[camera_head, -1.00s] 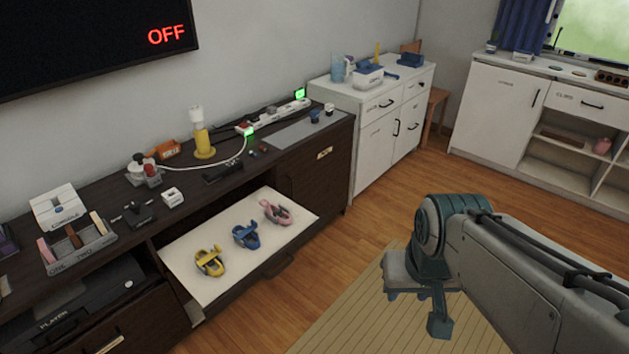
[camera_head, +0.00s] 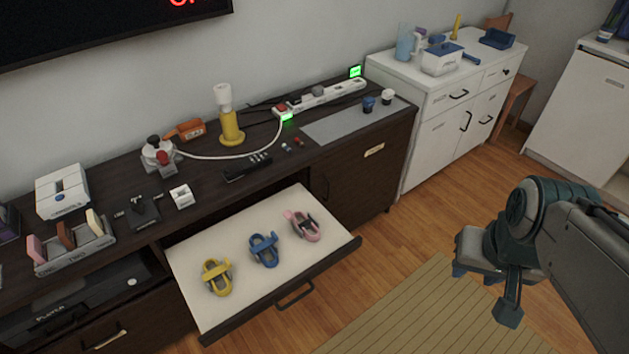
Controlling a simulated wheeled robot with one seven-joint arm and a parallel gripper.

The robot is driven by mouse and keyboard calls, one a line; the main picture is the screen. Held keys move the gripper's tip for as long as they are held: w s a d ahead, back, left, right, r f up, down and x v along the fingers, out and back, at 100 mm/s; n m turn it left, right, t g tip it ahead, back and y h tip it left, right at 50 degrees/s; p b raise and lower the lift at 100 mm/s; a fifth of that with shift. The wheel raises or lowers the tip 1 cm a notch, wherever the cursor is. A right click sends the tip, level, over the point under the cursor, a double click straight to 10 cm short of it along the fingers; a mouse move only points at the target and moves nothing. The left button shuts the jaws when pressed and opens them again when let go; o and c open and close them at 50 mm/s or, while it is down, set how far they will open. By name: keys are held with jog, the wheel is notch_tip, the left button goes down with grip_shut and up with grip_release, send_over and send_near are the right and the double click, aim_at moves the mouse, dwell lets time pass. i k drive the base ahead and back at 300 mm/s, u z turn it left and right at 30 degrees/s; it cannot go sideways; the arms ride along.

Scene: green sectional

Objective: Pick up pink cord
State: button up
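The pink cord (camera_head: 305,226) is a small coiled bundle lying at the right of an open white-bottomed drawer (camera_head: 250,292). A blue cord (camera_head: 264,250) lies in the middle of the drawer and a yellow cord (camera_head: 216,277) at the left. The cords lie apart from each other. My gripper (camera_head: 484,288) is at the lower right, out over the floor and rug, well to the right of the drawer and touching none of the cords. Its fingers point downward and partly overlap my arm, so their opening is unclear.
The dark cabinet (camera_head: 359,165) holds a yellow lamp-like object (camera_head: 229,120), a power strip (camera_head: 322,97), an organizer (camera_head: 75,250) and a white box (camera_head: 62,192) on top. A white cabinet (camera_head: 436,120) stands behind at right. The floor and striped rug (camera_head: 405,310) in front are clear.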

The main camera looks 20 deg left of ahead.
aim_at(308, 223)
jog(key=u, duration=0.8)
jog(key=i, duration=0.85)
jog(key=u, duration=0.9)
